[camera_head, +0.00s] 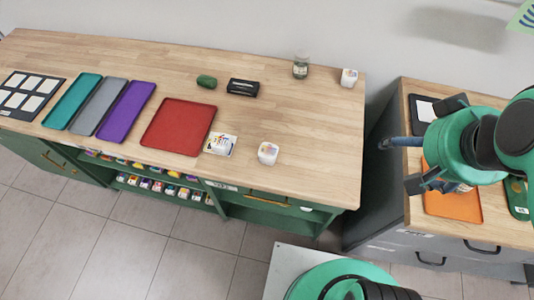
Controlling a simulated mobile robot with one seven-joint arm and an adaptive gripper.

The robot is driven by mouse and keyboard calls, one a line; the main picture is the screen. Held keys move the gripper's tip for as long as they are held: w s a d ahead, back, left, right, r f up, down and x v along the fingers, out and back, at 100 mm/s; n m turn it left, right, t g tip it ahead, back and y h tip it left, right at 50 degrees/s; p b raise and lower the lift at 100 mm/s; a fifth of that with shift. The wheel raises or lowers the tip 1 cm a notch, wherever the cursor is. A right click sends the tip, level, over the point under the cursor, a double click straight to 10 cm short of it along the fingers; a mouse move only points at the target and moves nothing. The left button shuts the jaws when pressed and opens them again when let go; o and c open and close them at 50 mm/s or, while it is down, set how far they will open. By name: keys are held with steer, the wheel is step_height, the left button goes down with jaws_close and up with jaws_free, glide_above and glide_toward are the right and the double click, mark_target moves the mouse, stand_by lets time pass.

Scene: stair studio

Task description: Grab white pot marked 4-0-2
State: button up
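Two small white pots stand upright on the long wooden counter. One white pot (268,153) is near the front edge, right of the red tray, with coloured marks on its side. The other white pot (349,77) is at the back right corner, with a small reddish mark. The markings are too small to read, so I cannot tell which is 4-0-2.
On the counter (320,170) are a red tray (178,126), a picture card (220,145), a black box (243,88), a green object (206,82) and a glass jar (301,66). Purple, grey and teal trays lie left. An orange tray (454,207) lies on the cabinet. A gap separates counter and cabinet.

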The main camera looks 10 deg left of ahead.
steer(key=c, duration=0.4)
steer(key=shift+c, duration=0.2)
steer(key=w+a+f+n+g+p, duration=0.35)
steer(key=w+a+n, duration=0.65)
steer(key=a+n, duration=0.55)
steer(key=a+f+n+g+p, duration=0.2)
steer(key=a+f+n+p, duration=0.2)
steer(key=a+f+n, duration=1)
steer(key=a+n, duration=0.3)
steer(key=n, duration=0.2)
steer(key=shift+h+p, duration=0.3)
